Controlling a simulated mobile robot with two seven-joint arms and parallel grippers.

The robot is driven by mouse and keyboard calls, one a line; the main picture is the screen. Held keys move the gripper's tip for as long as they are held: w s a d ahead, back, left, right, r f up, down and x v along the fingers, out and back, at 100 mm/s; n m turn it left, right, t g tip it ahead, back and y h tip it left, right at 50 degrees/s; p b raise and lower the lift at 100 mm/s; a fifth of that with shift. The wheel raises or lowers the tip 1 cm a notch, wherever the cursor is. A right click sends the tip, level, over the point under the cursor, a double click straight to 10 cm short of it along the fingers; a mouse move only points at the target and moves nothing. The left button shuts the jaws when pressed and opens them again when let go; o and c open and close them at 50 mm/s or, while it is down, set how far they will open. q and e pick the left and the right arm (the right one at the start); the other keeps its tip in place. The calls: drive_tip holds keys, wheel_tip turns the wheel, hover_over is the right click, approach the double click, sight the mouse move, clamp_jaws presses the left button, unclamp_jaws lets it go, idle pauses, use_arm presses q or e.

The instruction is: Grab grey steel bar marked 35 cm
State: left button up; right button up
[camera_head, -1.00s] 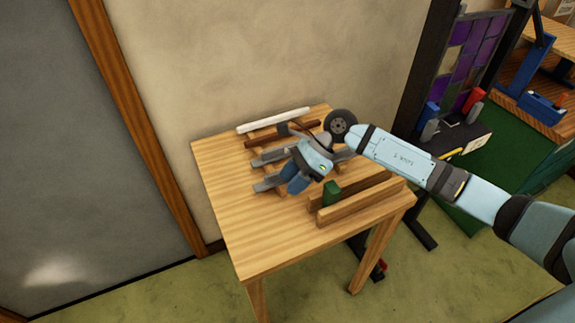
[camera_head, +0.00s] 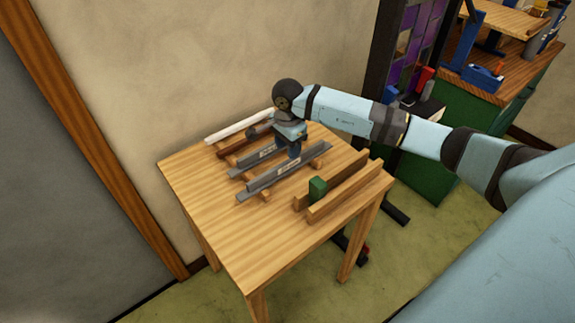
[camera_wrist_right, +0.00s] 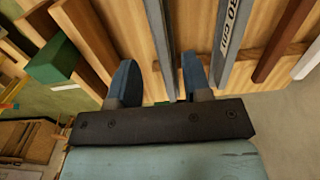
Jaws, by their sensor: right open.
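Two grey steel bars lie side by side across wooden supports on the table. The front grey bar (camera_head: 262,184) has a pale label too small to read; the back grey bar (camera_head: 245,163) has one too. My right gripper (camera_head: 294,150) points down over the right part of the bars. In the right wrist view my open gripper (camera_wrist_right: 158,82) has a blue finger on each side of the front grey bar (camera_wrist_right: 162,35), apart from it. The back grey bar (camera_wrist_right: 228,30) lies beyond the right finger, its label partly legible, ending in "cm". My left gripper is out of view.
A brown bar (camera_head: 238,143) and a white bar (camera_head: 225,130) lie behind the grey ones, near the wall. A green block (camera_head: 317,187) sits by wooden rails (camera_head: 350,185) at the right. The table's front left (camera_head: 215,215) is clear.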

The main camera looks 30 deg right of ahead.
sight(288, 161)
drive_tip(key=shift+f+p, duration=0.7)
drive_tip(key=shift+f, duration=2.55)
drive_tip(key=shift+w, duration=0.1)
clamp_jaws()
